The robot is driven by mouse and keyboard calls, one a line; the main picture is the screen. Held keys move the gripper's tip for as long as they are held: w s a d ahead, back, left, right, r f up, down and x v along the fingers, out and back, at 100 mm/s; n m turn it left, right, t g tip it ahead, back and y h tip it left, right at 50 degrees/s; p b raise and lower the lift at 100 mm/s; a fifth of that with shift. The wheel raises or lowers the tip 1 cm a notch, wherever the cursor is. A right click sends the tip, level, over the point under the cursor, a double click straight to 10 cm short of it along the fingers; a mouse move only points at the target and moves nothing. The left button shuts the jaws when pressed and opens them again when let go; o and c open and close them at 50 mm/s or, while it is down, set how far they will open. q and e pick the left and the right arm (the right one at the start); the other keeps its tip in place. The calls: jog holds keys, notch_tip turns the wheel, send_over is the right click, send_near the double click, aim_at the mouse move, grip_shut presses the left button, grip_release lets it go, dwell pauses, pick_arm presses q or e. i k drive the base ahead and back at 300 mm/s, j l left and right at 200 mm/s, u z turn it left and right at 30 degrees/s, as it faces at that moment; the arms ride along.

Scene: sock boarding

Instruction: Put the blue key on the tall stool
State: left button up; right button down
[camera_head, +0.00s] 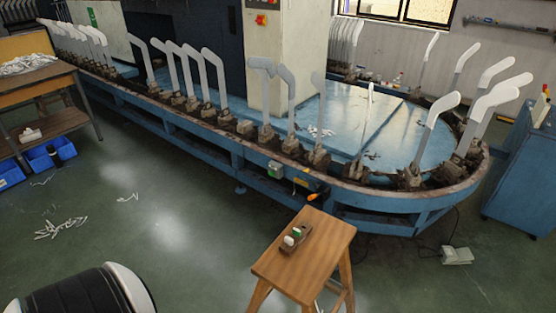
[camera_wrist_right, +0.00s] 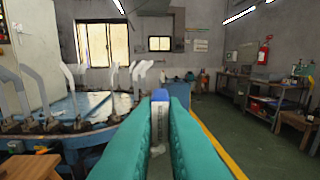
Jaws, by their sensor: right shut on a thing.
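The tall wooden stool (camera_head: 326,240) stands at the bottom centre of the head view, in front of the blue machine. A small dark holder with white and green items (camera_head: 296,238) lies on its seat. A wooden corner, likely the stool seat (camera_wrist_right: 30,166), shows at the lower left of the right wrist view. My right gripper (camera_wrist_right: 160,112) is shut between its teal fingers on a slim blue-topped thing with a greyish lower part, likely the blue key (camera_wrist_right: 158,97). The fingers hide its sides. My left gripper is in neither view.
A blue oval machine (camera_head: 325,105) with upright white sock boards runs behind the stool. A wooden table (camera_head: 25,80) and blue bins (camera_head: 50,152) stand at left. A blue cabinet (camera_head: 522,170) stands at right. A pedal (camera_head: 457,256) lies on the floor.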

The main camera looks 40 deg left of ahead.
aim_at(317, 252)
jog(key=i+l+u, duration=0.15)
jog(key=u, duration=0.3)
jog(key=i+l+u, duration=0.1)
jog(key=l+u, duration=0.2)
jog(key=u, duration=0.15)
jog(key=l+u, duration=0.3)
jog(key=u, duration=0.15)
jog(key=l+u, duration=0.65)
jog(key=u, duration=0.25)
jog(key=l+u, duration=0.25)
jog(key=l, duration=0.2)
